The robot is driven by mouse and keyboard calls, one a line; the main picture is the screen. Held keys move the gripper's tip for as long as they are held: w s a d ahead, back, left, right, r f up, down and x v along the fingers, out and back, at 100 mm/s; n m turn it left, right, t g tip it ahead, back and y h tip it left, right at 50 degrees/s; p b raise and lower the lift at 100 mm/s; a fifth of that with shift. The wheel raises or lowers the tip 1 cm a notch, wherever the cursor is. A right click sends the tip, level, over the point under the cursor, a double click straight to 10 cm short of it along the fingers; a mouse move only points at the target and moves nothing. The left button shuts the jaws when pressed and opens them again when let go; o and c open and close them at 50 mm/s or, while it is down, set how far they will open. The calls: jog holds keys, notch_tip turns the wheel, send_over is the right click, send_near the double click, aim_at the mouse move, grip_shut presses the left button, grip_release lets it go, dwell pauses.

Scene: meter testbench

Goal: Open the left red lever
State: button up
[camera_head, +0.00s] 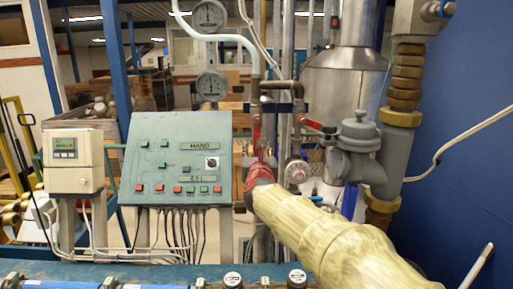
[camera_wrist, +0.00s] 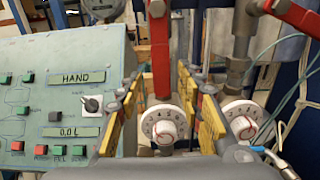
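The left red lever (camera_wrist: 160,48) stands upright in the wrist view, in line with the gap between my fingers. In the head view its upper part (camera_head: 257,131) shows just above the end of my arm. My gripper (camera_wrist: 159,88) is open, with yellow-padded fingers to the left and right of the lever. I see a gap on both sides and no clear contact; depth is hard to judge. A white numbered dial (camera_wrist: 163,126) sits below the lever, between the fingers. In the head view my fingers are mostly hidden behind my arm.
A second red lever (camera_wrist: 291,14) slants at upper right, near another white dial (camera_wrist: 241,122). A green control panel (camera_head: 176,160) with buttons stands at left, beside a white meter box (camera_head: 73,160). Grey valve piping (camera_head: 358,150) stands close on the right.

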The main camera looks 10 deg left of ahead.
jog(key=v, duration=0.8)
jog(key=shift+s, duration=0.25)
